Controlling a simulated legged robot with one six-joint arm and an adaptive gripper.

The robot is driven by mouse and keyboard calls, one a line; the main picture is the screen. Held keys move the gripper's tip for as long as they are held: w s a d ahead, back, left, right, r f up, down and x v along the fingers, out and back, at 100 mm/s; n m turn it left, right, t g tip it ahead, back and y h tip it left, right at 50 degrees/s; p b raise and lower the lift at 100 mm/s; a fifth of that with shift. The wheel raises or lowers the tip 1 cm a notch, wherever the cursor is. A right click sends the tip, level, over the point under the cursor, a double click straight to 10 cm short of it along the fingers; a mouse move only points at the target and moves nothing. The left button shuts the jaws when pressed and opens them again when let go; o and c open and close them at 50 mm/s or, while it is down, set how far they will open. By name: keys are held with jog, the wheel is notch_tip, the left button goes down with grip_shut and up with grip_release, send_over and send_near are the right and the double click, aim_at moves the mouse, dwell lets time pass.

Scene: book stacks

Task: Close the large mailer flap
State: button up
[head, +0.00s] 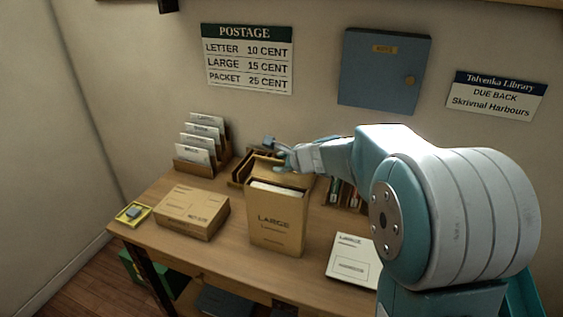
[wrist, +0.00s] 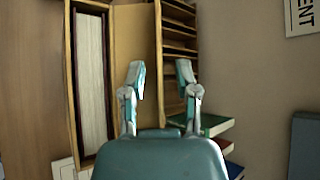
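The large mailer (head: 276,226), a tan box marked "LARGE", stands upright on the desk. Its top is open and white contents (wrist: 90,80) show inside. Its tan flap (wrist: 131,35) stands out on the far side of the opening, away from the contents; its exact angle is unclear. My gripper (head: 275,153) is above and behind the mailer, at the flap. In the wrist view my gripper (wrist: 160,66) is open, with one finger over the flap and the other beyond its outer edge. I cannot tell whether either finger touches it.
A wooden sorter (wrist: 179,28) stands close behind the flap. A letter rack (head: 203,150) and a flat parcel (head: 192,213) are to the left. A white booklet (head: 352,260) lies to the right, with upright books (head: 340,193) behind. Some desk in front is clear.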

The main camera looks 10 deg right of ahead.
grip_shut()
jog(key=shift+s+a, duration=0.1)
jog(key=shift+s+a+r+n+t+h, duration=0.1)
jog(key=shift+s+a+n+t+h, duration=0.1)
jog(key=shift+s+n+t, duration=0.25)
jog(key=shift+s+a+n+t+h, duration=0.15)
jog(key=shift+n+t+h, duration=0.1)
jog(key=shift+t, duration=0.4)
jog(key=shift+s+a+n+t, duration=0.35)
jog(key=shift+n+t, duration=0.25)
jog(key=shift+t, duration=0.2)
jog(key=shift+s+a+f+n+t, duration=0.2)
jog(key=shift+s+n+t, duration=0.15)
jog(key=shift+n+t, duration=0.3)
jog(key=shift+s+a+f+n+t, duration=0.2)
jog(key=shift+s+n+t, duration=0.15)
jog(key=shift+n+t, duration=0.25)
jog(key=shift+s+a+f+n+t, duration=0.2)
jog(key=shift+s+n+t, duration=0.15)
jog(key=shift+n+t, duration=0.25)
